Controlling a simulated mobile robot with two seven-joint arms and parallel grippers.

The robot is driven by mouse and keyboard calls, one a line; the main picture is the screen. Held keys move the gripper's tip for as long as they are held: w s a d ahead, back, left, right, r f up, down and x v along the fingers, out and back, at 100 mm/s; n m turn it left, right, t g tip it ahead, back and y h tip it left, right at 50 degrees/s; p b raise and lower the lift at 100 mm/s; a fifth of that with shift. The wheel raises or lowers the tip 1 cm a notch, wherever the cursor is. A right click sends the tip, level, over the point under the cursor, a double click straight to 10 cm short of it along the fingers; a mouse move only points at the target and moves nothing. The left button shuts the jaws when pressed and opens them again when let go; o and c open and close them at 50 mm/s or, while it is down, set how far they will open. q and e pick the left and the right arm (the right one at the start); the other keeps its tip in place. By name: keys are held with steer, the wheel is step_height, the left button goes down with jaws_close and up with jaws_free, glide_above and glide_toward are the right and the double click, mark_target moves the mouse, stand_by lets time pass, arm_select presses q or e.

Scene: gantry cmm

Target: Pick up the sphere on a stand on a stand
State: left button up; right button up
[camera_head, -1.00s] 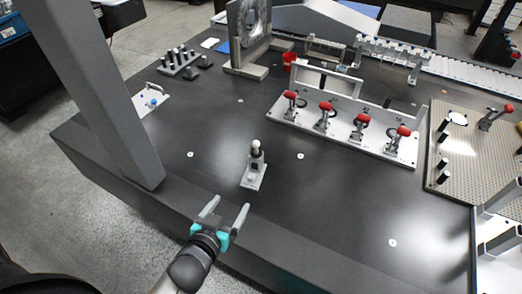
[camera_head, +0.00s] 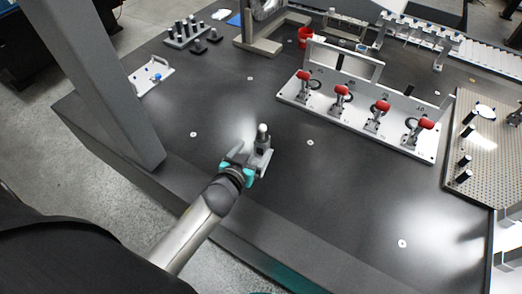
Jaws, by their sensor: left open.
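The sphere on a stand (camera_head: 263,129) is a small pale ball on a dark post with a light base plate. My left gripper (camera_head: 251,156) has teal parts and grey fingers. It is open at the near side of the stand, low by its base, and partly hides the base plate. I cannot tell whether a finger touches it.
A white fixture with several red-handled clamps (camera_head: 357,121) stands at the right behind the stand. A grey column (camera_head: 100,90) rises at the left. A perforated plate (camera_head: 489,150) lies at far right. The table around the stand is mostly clear.

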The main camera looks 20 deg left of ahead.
mark_target(260, 143)
arm_select(q)
steer(key=shift+w+f, duration=0.15)
steer(key=shift+w, duration=0.3)
steer(key=b+x, duration=0.1)
steer(key=x, duration=0.3)
steer(key=shift+d, duration=0.1)
steer(key=shift+w+b, duration=0.35)
steer(key=shift+w, duration=0.25)
arm_select(e)
steer(key=shift+f, duration=0.85)
arm_select(q)
jaws_close()
